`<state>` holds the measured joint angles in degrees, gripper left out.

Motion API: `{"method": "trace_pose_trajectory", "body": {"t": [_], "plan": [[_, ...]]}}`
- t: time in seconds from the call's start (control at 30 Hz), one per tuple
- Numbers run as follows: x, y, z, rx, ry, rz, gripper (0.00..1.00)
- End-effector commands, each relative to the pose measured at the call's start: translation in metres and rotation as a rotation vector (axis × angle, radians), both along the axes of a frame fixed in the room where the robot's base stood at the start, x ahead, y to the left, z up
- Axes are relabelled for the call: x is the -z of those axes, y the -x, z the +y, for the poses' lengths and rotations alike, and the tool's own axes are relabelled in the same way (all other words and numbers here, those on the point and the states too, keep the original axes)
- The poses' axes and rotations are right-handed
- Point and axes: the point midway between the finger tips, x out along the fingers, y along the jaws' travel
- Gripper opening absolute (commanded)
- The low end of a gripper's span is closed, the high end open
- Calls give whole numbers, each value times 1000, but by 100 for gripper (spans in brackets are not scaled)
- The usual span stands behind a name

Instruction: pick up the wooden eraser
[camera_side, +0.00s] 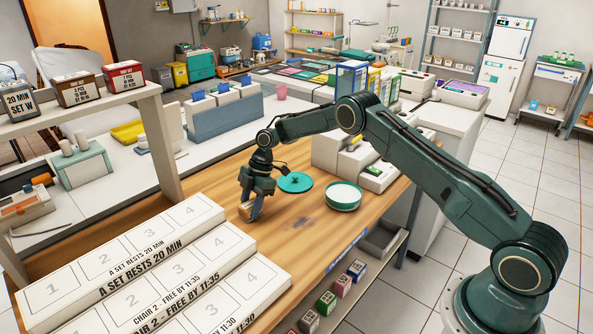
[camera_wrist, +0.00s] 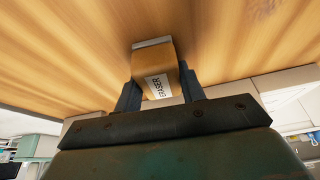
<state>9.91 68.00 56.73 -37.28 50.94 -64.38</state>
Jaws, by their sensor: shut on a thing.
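The wooden eraser (camera_wrist: 155,62) is a small brown block with a pale strip at one end and a white label reading "ERASER". In the wrist view it sits between the two fingers of my gripper (camera_wrist: 158,90), which are shut on its sides. In the side view the eraser (camera_side: 246,211) shows at the fingertips of my gripper (camera_side: 251,209), low over the wooden bench (camera_side: 290,243). I cannot tell whether it touches the bench top. Part of it is hidden by the fingers.
White numbered racks (camera_side: 120,262) stand at the front left. A teal lid (camera_side: 295,182) and a round teal-rimmed dish (camera_side: 343,196) lie to the right of my gripper. Pale bins (camera_side: 370,165) stand behind the dish.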

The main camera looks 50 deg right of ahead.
Motion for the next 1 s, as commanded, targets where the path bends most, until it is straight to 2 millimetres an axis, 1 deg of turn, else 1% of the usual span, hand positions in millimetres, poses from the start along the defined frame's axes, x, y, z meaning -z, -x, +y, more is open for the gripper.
{"method": "trace_pose_trajectory", "body": {"t": [0.23,0.37,0.47,0.9,1.0], "plan": [[-2,0,0,-1,0,-1,17],[-10,-1,0,-1,-1,-3,17],[-20,-1,0,0,0,-3,17],[-84,-1,0,0,0,-3,17],[-92,-1,0,0,0,-1,17]]}}
